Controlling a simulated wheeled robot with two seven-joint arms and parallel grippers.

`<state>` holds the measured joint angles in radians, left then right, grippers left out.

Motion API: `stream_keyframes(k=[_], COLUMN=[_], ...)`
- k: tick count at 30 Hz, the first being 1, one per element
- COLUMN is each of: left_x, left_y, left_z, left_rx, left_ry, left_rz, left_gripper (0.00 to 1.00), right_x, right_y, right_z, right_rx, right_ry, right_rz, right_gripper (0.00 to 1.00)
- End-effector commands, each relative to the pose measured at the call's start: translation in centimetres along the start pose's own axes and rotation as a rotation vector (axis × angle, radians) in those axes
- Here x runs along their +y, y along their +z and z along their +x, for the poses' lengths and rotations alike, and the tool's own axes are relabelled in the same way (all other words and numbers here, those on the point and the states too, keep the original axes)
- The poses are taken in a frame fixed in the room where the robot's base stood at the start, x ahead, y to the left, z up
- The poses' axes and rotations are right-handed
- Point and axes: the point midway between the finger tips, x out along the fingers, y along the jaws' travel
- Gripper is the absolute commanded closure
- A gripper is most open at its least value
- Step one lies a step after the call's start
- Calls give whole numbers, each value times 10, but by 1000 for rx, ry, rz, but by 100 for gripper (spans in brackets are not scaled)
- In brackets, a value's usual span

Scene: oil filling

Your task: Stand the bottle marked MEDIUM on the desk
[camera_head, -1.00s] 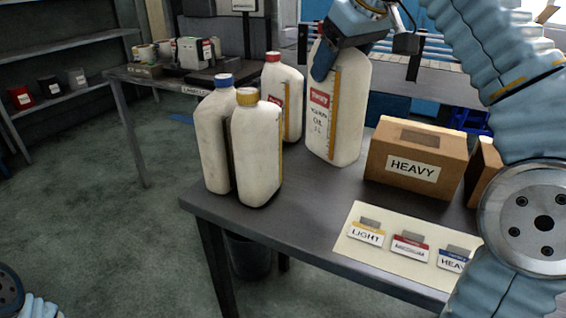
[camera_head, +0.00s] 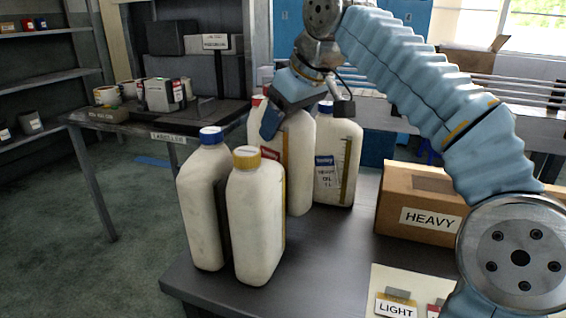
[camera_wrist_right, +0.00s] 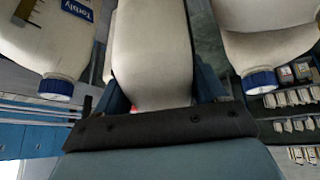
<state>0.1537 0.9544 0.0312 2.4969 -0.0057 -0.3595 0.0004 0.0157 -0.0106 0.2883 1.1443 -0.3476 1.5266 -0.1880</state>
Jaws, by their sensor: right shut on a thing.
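My right gripper (camera_head: 296,98) is shut on the neck area of a white bottle (camera_head: 299,165) with a partly hidden red label; its lettering is not readable now. The bottle is upright, behind the yellow-capped bottle (camera_head: 254,220), at or just above the desk (camera_head: 335,262); I cannot tell whether it touches. The wrist view shows the held bottle (camera_wrist_right: 152,55) between the fingers, its cap hidden. My left gripper is not in view.
A blue-capped bottle with a blue label (camera_head: 337,160) stands close right of the held one. Another blue-capped bottle (camera_head: 203,205) stands front left. The HEAVY box (camera_head: 410,208) is at right, with the label card (camera_head: 381,288) in front. Desk between them is clear.

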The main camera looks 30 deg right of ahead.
Motion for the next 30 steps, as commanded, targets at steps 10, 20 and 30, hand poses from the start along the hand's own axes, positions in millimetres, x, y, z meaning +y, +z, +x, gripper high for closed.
stream_keyframes(k=[10,20,30], left_x=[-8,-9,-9], left_y=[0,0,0], left_z=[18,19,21], left_rx=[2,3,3], left_ry=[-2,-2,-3], left_rz=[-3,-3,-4], left_gripper=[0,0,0], right_x=[-3,-4,-4], right_y=[22,27,29], right_z=[35,45,48], right_rx=[4,6,1], right_ry=[1,0,0], right_rz=[0,0,0], right_gripper=[100,100,19])
